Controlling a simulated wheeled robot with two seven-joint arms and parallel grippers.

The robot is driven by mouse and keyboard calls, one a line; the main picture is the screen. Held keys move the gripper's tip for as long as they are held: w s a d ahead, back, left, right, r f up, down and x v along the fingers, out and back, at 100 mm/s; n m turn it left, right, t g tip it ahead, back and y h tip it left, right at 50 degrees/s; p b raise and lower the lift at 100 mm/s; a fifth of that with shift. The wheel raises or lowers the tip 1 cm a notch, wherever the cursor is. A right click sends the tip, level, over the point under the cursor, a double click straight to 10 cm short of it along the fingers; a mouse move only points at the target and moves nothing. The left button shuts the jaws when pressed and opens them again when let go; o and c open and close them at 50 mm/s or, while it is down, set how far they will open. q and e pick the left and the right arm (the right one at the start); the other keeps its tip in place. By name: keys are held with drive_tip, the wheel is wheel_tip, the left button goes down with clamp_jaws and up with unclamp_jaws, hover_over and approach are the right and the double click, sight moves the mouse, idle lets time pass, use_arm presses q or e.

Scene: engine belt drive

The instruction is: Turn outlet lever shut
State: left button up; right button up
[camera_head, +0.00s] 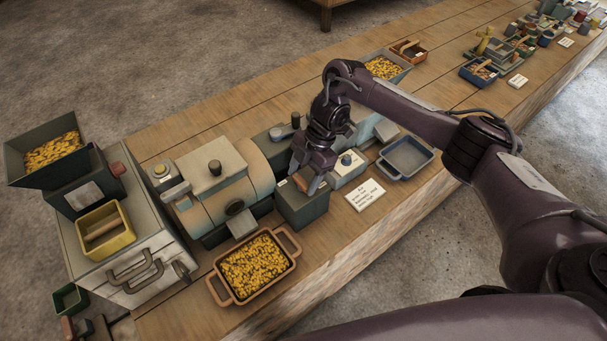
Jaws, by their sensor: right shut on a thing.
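My right gripper (309,174) reaches down from the right over a dark grey-green box (303,208) in the middle of the bench. Its fingers are shut on a small tan-orange piece at the top of this box, apparently the outlet lever. The fingers hide most of that piece, so its angle is hard to tell. A machine with a cream and orange rounded housing (258,167) stands just left of the box. My left gripper is not in view.
A brown tray of yellow pieces (289,266) sits in front of the machine. A white label card (365,196) and an empty blue-grey tray (382,168) lie right of the box. A cabinet with a hopper (20,168) stands left. Bare bench lies behind the machine.

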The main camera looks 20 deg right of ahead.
drive_tip(key=o, duration=1)
drive_tip(key=v, duration=0.7)
drive_tip(key=shift+d+r+p, duration=0.15)
drive_tip(key=shift+r+p, duration=0.15)
drive_tip(key=shift+r, duration=0.05)
